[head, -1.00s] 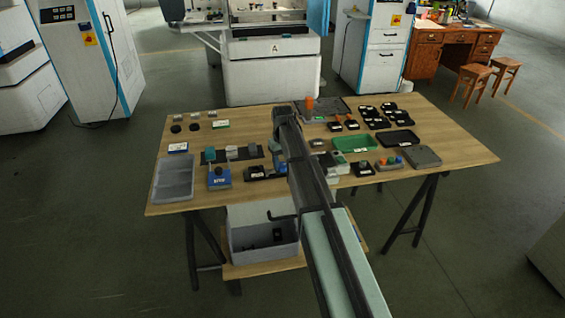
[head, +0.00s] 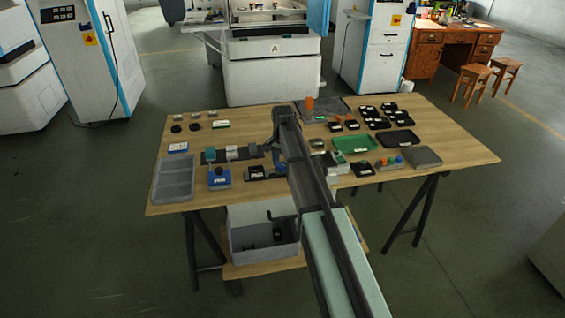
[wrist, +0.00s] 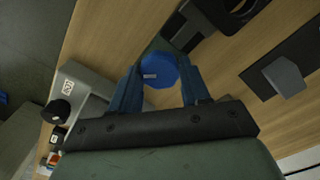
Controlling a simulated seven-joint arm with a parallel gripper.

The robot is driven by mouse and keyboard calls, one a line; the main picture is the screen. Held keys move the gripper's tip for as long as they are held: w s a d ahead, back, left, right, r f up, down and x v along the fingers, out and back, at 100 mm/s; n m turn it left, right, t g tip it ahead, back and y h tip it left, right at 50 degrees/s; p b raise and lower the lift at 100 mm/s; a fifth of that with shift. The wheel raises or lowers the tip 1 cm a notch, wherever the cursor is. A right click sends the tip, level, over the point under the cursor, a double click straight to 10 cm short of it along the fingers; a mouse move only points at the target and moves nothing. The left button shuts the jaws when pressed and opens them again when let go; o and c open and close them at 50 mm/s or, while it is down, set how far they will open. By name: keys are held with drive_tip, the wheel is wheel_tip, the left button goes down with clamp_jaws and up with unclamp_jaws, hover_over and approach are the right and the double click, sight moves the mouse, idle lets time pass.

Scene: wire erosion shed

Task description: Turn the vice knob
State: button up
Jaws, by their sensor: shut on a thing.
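The vice knob (wrist: 160,74) is blue and many-sided, with a small pale label, in the wrist view. My gripper (wrist: 157,80) is shut on it, with one blue finger on each side. In the head view my gripper (head: 274,152) is low over the middle of the table, and the knob is hard to make out there. A dark plate (head: 208,157) with grey blocks lies just to its left. The wrist view shows a dark plate (wrist: 305,48) with a grey block (wrist: 285,77) at the right. How the knob joins the vice is hidden.
A blue box with a knob (head: 219,179) and a black fixture (head: 256,173) stand close in front. A grey box (wrist: 90,88) with a black knob is at the left in the wrist view. A green tray (head: 355,144) lies to the right on the wooden table (head: 300,196).

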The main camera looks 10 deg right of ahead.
sight(283, 164)
drive_tip(key=shift+m, duration=1)
drive_tip(key=o, duration=1.1)
drive_tip(key=shift+c, duration=0.2)
drive_tip(key=shift+r, duration=0.1)
wheel_tip(283, 164, up, 14)
drive_tip(key=shift+f, duration=0.2)
